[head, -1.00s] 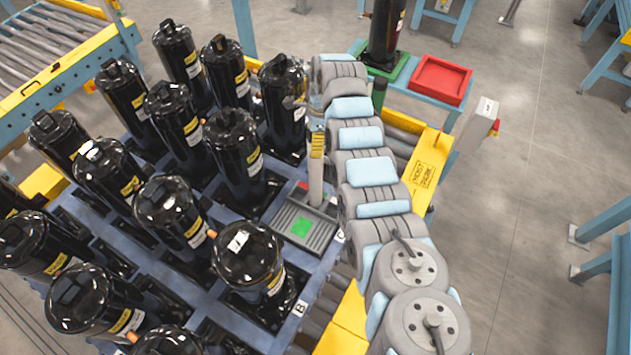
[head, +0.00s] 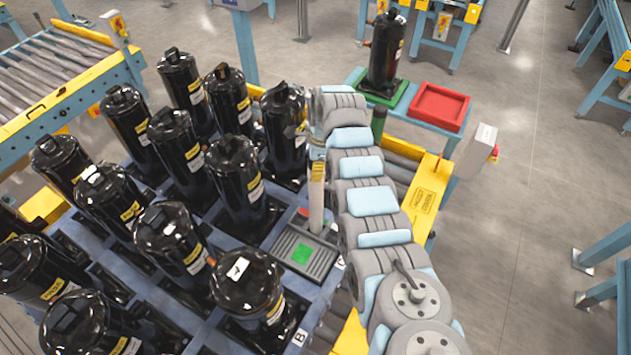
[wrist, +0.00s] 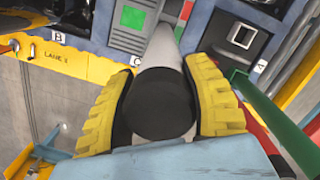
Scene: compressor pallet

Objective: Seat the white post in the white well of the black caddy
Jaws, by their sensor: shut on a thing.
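The white post (head: 316,205) stands close to upright in the head view, and its lower end meets the black caddy (head: 325,262) at the caddy's back right. My gripper (head: 317,168) is shut on the post's upper part. In the wrist view its ribbed yellow fingers (wrist: 157,105) press on both sides of the post's dark round top, with the pale shaft (wrist: 164,55) running away toward the caddy. The caddy has a green patch (head: 302,254) and a red patch (head: 303,212). The white well is hidden, and I cannot tell whether the post's end is inside it.
Black compressors (head: 235,165) stand in rows on the blue pallet left of the caddy. A compressor on a green base (head: 385,55) and a red tray (head: 438,106) stand behind on a side table. A yellow rail (head: 425,200) runs to the right.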

